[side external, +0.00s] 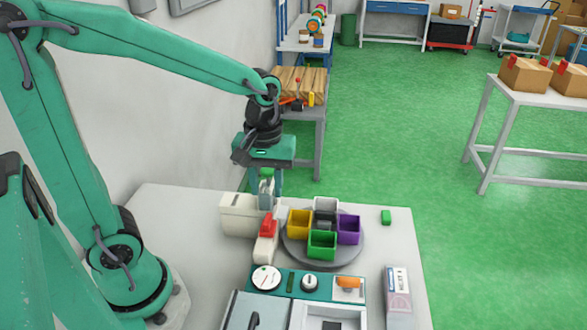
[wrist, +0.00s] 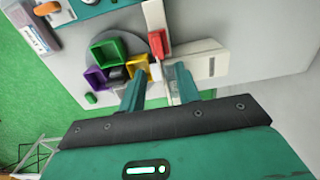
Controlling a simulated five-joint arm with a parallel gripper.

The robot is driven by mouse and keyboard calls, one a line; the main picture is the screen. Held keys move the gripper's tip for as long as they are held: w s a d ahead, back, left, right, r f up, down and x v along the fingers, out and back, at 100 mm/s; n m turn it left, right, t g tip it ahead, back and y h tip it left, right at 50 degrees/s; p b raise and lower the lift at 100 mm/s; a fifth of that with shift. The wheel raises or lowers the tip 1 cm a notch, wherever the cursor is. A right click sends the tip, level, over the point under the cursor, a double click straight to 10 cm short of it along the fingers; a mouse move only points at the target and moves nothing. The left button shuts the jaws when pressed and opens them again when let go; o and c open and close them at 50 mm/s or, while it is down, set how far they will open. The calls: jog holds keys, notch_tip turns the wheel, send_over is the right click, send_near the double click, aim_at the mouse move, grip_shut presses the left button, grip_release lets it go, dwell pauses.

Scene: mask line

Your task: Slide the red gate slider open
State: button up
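The red gate slider (side external: 268,226) sits on a narrow white track beside the round turntable. In the wrist view, the red slider (wrist: 160,42) lies beyond my fingertips, on the white track. My gripper (side external: 265,186) points down above the white housing, just behind the slider. In the wrist view, my gripper (wrist: 160,82) shows its two green fingers spread apart, with no object clearly held between them. The white housing (side external: 237,214) stands to the left of the fingers. Whether a finger touches the housing cannot be told.
A grey turntable (side external: 348,256) carries yellow, green, purple and other small bins. A control panel (side external: 322,283) with a dial, knob and orange switch lies in front. A small green block (side external: 386,217) and a white box (side external: 398,281) are at the right. The table's right edge is close.

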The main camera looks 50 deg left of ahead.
aim_at(268, 216)
jog(key=shift+f, duration=0.15)
jog(key=shift+f, duration=3.75)
grip_shut()
